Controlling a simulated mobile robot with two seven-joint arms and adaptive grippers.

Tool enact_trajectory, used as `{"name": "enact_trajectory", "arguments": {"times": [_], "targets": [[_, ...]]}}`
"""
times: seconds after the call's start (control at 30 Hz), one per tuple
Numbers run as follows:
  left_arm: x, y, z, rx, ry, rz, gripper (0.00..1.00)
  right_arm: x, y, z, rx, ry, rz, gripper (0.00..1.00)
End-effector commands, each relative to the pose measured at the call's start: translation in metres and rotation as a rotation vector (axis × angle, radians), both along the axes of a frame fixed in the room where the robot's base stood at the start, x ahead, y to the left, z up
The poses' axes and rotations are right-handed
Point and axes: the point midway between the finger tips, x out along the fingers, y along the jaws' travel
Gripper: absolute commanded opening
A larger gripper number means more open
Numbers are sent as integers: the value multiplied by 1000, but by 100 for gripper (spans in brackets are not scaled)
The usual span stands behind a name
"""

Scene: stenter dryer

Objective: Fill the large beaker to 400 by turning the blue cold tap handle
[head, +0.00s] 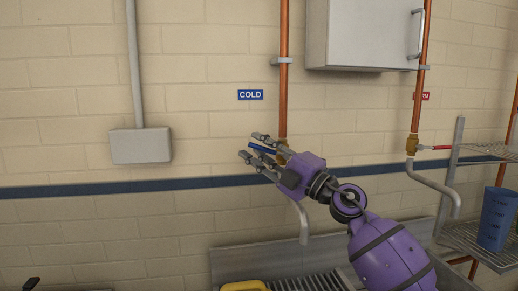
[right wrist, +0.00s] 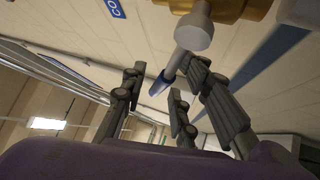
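The cold tap's blue handle (head: 262,148) sits below the COLD sign (head: 250,95). My right gripper (head: 254,147) is at this handle, its fingers spread on either side. In the right wrist view the handle's blue tip (right wrist: 161,84) shows between the open fingers (right wrist: 165,100); I cannot tell whether they touch it. The brass valve is partly hidden by my gripper. The cold spout (head: 303,228) bends down above the sink grate. A blue beaker with dark markings (head: 496,220) stands upright on the right rack; its water level cannot be read. My left gripper is not in view.
The warm tap (head: 412,144) with a red handle (head: 435,148) is at right, close to the wire rack (head: 470,243). A grey sink (head: 235,262) with a slatted grate lies below. A yellow thing (head: 245,286) shows at the bottom edge. A wall cabinet (head: 360,35) hangs above.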

Motion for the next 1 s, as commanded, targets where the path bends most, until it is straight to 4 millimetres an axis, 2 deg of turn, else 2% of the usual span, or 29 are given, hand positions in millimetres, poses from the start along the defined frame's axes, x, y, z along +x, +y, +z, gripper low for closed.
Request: {"name": "enact_trajectory", "arguments": {"times": [0.27,0.7,0.83,1.0], "targets": [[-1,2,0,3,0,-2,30,-5,-5,-3,-1,1,2,28],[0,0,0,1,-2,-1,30,-51,-69,-34,-2,2,1,28],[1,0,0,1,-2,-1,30,-61,-83,-40,-1,3,1,28],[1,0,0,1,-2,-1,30,-66,-89,-43,0,1,1,28]]}}
